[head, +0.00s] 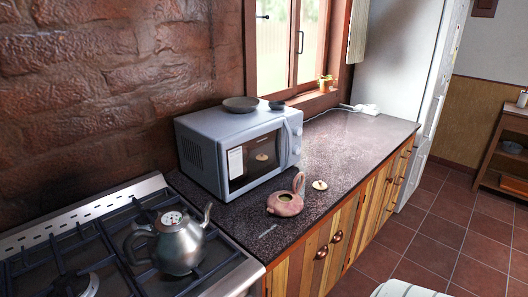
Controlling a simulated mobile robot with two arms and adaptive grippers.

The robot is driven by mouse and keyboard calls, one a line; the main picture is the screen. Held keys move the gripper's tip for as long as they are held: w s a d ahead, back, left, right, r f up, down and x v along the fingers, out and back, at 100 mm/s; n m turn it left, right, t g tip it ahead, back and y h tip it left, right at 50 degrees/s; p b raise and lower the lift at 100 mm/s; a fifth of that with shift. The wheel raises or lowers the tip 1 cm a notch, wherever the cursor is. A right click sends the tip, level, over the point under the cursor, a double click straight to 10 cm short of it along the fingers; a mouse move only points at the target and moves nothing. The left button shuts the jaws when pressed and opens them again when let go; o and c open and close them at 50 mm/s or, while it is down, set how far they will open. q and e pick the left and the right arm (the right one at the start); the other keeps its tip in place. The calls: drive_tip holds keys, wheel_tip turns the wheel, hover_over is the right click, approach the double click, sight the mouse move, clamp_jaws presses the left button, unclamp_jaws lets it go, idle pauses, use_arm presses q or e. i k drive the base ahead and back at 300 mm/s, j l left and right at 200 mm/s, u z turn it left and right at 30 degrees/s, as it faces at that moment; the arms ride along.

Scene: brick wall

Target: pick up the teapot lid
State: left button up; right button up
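The teapot lid (320,185) is a small, round, cream-tan disc with a darker knob on top. It lies on the dark speckled countertop (345,150), close to the counter's front edge. The teapot (285,204) is reddish-pink, with an upright loop handle. It stands on the counter to the left of the lid and nearer to me, apart from it, and its top looks open.
A blue-grey microwave (212,160) stands behind the teapot, with a dark dish (240,104) on top. A metal kettle (172,245) sits on the gas stove at the left. The counter right of the lid is clear up to a white object (368,109) near the fridge.

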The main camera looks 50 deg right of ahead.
sight(319, 185)
drive_tip(key=z, duration=2)
